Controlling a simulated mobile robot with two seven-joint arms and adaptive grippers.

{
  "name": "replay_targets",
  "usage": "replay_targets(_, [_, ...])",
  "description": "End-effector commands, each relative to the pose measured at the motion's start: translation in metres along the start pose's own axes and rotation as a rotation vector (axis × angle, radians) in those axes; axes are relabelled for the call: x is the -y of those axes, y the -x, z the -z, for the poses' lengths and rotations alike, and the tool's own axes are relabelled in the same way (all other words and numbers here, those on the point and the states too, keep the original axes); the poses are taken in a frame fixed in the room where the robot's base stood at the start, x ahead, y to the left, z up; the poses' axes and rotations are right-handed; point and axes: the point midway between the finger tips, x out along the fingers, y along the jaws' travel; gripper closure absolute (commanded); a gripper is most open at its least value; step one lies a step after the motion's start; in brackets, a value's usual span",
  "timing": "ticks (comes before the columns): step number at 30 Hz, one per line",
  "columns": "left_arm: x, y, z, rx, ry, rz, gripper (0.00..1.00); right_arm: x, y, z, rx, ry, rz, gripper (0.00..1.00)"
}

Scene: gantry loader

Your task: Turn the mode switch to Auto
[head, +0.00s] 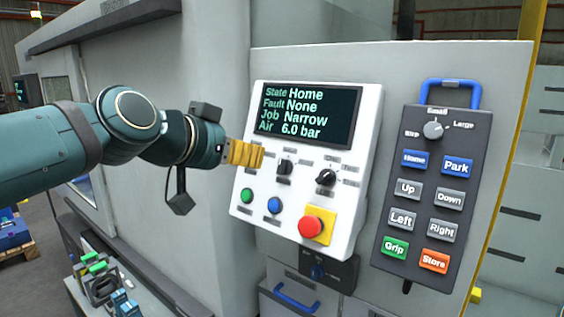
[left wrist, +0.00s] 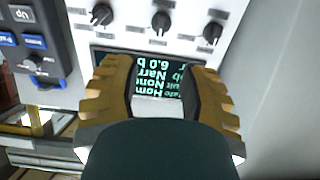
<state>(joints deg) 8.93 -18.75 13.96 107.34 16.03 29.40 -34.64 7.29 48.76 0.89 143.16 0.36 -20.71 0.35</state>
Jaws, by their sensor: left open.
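The white control panel (head: 300,239) carries a row of black rotary switches. Two of them, a middle switch (head: 285,167) and a right switch (head: 326,177), show in the head view; the left one is hidden behind my gripper. The left wrist view, upside down, shows three: one (left wrist: 101,15), a middle one (left wrist: 161,21) and one at the right (left wrist: 212,31). Their labels are too small to read, so I cannot tell which is the mode switch. My left gripper (head: 258,155) is open and empty in front of the panel's left side. Its yellow fingers (left wrist: 160,78) frame the screen.
The screen (head: 310,112) reads State Home, Fault None, Job Narrow, Air 6.0 bar. Below the switches are a green button (head: 247,195), a blue button (head: 274,205) and a red emergency stop (head: 311,226). A dark pendant (head: 433,190) hangs at the right.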

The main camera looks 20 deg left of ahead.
Motion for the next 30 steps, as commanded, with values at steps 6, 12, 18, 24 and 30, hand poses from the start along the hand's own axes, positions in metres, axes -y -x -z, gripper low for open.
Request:
replay_targets(6, [0.001,-0.04,-0.001,0.005,0.004,-0.001,0.58,0.001,0.003,0.001,-0.002,0.0,0.0,1.0])
replay_targets(12, [0.001,-0.079,-0.001,0.005,0.004,-0.002,0.58,0.003,0.008,0.004,-0.007,-0.002,-0.001,1.0])
replay_targets(18, [0.001,-0.11,0.001,0.003,0.003,-0.001,0.58,0.006,0.017,0.008,-0.016,-0.005,-0.002,1.0])
replay_targets(24, [0.001,-0.126,0.0,0.001,0.003,0.0,0.58,0.008,0.021,0.01,-0.022,-0.006,-0.002,1.0])
replay_targets(30, [0.0,-0.129,-0.001,0.0,0.002,0.0,0.58,0.008,0.022,0.011,-0.023,-0.007,-0.002,1.0])
